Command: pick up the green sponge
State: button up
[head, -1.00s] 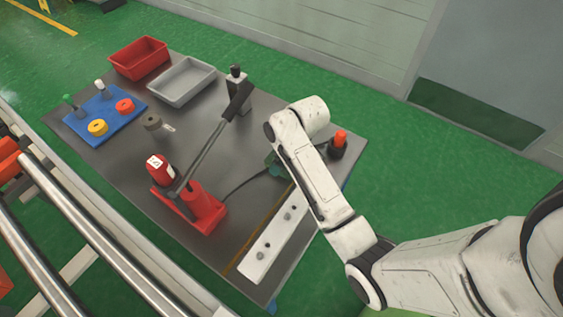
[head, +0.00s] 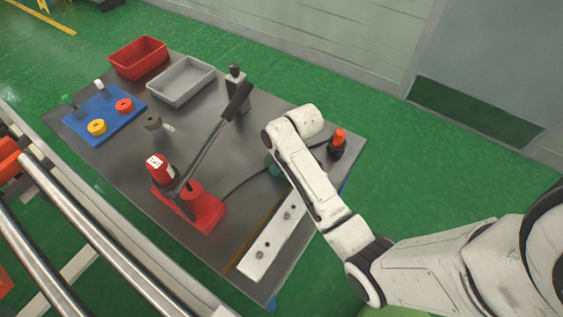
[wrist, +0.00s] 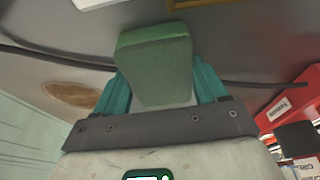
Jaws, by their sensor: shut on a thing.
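The green sponge (wrist: 155,65) is a block that shows upright in the wrist view, between the two teal fingers of my gripper (wrist: 160,85). The fingers are shut on it, one at each side, and its near end reaches down close to the grey gripper body. In the head view my arm covers most of the gripper. Only a small dark teal patch (head: 271,164) shows at the arm's left edge, and I cannot tell there whether it is finger or sponge.
The dark table (head: 120,165) holds a red tool with a long lever (head: 203,207), a white plate with knobs (head: 272,238), and an orange-topped black object (head: 338,144) close right of my arm. A grey tray (head: 181,82), red tray (head: 138,58) and blue board (head: 105,112) stand farther left.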

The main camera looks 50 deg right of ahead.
jog(key=shift+c, duration=0.7)
jog(key=shift+r, duration=0.5)
notch_tip(320, 180, up, 2)
jog(key=shift+r+b, duration=0.25)
jog(key=shift+b, duration=0.2)
jog(key=s+a+r+p, duration=0.1)
jog(key=s+r, duration=0.8)
jog(key=s, duration=0.5)
jog(key=shift+a+r, duration=0.2)
jog(key=shift+r, duration=0.1)
